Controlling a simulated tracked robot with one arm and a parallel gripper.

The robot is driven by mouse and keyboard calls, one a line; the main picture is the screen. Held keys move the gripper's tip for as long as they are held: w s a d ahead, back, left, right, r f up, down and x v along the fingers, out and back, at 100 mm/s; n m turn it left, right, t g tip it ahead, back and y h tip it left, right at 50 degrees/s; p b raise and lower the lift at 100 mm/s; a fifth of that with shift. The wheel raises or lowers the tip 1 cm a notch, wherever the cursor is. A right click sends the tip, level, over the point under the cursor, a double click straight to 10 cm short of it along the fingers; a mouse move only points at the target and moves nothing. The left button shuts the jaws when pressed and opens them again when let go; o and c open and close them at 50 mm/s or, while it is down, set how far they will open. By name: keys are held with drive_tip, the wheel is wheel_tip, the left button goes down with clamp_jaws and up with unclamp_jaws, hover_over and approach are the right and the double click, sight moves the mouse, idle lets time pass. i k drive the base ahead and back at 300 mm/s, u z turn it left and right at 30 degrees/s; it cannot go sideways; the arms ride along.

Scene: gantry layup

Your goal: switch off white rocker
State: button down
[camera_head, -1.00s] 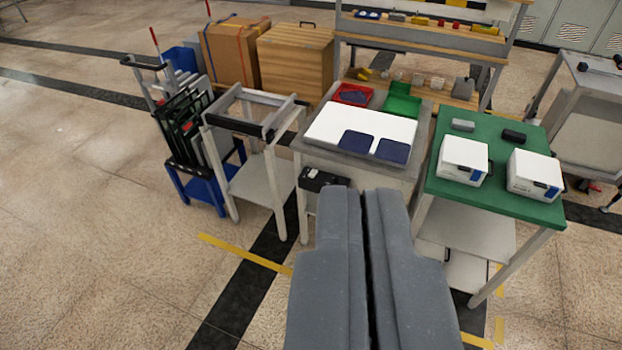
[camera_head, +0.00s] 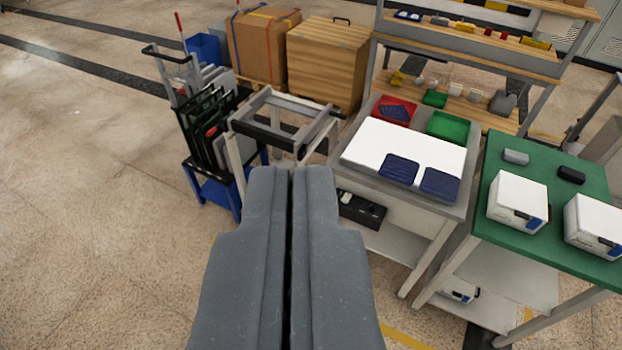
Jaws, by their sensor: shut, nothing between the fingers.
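My gripper (camera_head: 290,172) is shut and empty, pointing forward over the floor, its tips in front of the open frame stand in the picture. A black box (camera_head: 368,213) is on the front of the middle table, below its top. A small white patch (camera_head: 346,197) shows on the box's left part; it may be the white rocker, but it is too small to tell its position.
The middle table (camera_head: 464,210) holds a white sheet, two dark blue pads and red and green trays. A green-topped table (camera_head: 486,183) with two white devices (camera_head: 518,200) stands right. A frame stand (camera_head: 246,122), black rack and wooden crate (camera_head: 325,60) stand left and behind. Floor at left is free.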

sight(347, 196)
drive_tip(key=i, duration=1.3)
drive_tip(key=z, duration=0.4)
